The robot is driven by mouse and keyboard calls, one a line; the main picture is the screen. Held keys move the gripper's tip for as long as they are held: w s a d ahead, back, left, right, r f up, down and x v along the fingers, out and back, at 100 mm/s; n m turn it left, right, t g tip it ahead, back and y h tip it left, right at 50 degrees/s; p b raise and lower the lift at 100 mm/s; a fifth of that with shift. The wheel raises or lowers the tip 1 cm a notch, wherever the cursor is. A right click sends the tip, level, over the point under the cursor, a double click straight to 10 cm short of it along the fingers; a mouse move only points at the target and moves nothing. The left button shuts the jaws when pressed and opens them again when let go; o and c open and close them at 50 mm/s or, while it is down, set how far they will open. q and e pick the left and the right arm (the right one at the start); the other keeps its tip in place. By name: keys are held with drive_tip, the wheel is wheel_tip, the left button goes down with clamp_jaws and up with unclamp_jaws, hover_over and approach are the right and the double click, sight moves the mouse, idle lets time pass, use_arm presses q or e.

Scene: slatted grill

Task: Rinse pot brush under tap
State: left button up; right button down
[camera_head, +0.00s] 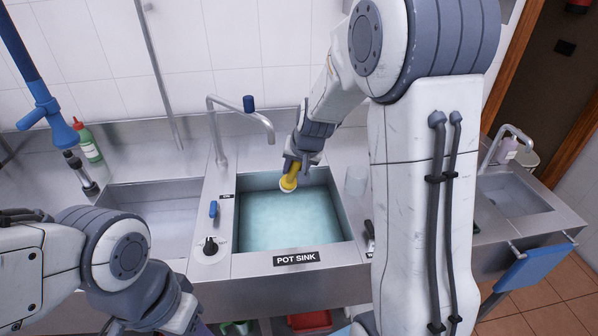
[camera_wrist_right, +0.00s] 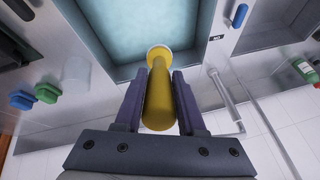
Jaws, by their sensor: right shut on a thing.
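The pot brush (camera_head: 290,181) is yellow with a pale round head and shows over the back right part of the pot sink (camera_head: 295,259). My right gripper (camera_head: 296,163) is shut on it. In the right wrist view the yellow handle (camera_wrist_right: 158,98) lies between both fingers, and the pale head points out towards the water. I cannot tell whether the head touches the water. The tap (camera_head: 240,112) arches over the sink's back left; its spout end is left of and above the brush. No stream shows from it. My left arm shows at lower left; its fingers are not visible.
A clear cup (camera_head: 356,180) stands right of the sink. A blue handle (camera_head: 213,209) and a black knob (camera_head: 210,246) are on the left ledge. An empty basin (camera_head: 160,215) lies further left, with a green bottle (camera_head: 88,146) behind it. My right arm hides part of the right counter.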

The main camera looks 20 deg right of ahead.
drive_tip(key=shift+w+f+p, duration=0.2)
drive_tip(key=shift+w+p, duration=0.15)
drive_tip(key=shift+w, duration=0.8)
drive_tip(key=shift+w+f+p, duration=0.25)
drive_tip(key=shift+w+p, duration=0.1)
drive_tip(key=shift+w, duration=0.8)
drive_tip(key=shift+w+f+p, duration=0.2)
drive_tip(key=shift+w+p, duration=0.15)
drive_tip(key=shift+w, duration=0.8)
